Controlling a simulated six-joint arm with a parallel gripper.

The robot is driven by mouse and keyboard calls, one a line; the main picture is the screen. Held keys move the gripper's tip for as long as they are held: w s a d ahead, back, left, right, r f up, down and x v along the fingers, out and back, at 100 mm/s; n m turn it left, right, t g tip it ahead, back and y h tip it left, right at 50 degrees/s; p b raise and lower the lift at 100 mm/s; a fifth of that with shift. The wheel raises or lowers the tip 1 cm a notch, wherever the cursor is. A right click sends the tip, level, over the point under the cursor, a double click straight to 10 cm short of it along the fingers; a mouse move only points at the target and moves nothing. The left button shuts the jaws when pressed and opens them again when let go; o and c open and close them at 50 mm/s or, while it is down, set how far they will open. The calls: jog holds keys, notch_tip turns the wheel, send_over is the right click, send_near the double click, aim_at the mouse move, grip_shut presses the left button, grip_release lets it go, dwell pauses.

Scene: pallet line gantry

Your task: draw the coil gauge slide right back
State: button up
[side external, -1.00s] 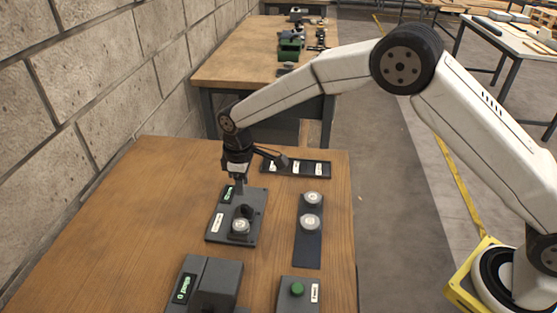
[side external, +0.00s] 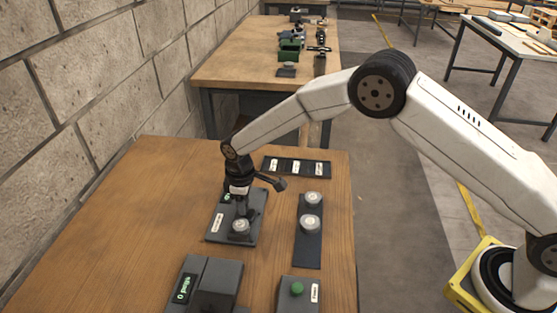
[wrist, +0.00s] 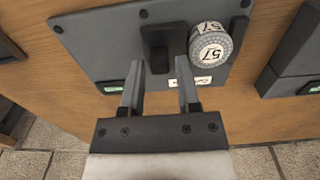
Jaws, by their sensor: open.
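The coil gauge is a dark grey plate (side external: 252,233) on the wooden bench in the side view, with a white label on its left part. In the wrist view its plate (wrist: 100,45) carries a black upright slide handle (wrist: 158,38) and a round grey coil marked 57 (wrist: 211,46). The coil (side external: 240,227) also shows in the side view. My gripper (wrist: 160,72) is open and empty. Its fingertips lie to either side of the handle's near end in the wrist picture; whether they touch it I cannot tell. In the side view my gripper (side external: 242,208) hides the handle.
A dark strip (side external: 308,250) with two round coils lies to the right. A grey box with a green display (side external: 204,284) and a green-button box (side external: 297,292) stand in front. A dark labelled rack (side external: 297,167) lies behind. Bare bench is at left.

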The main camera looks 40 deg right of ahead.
jog(key=shift+f, duration=0.55)
grip_shut()
dwell(1.1)
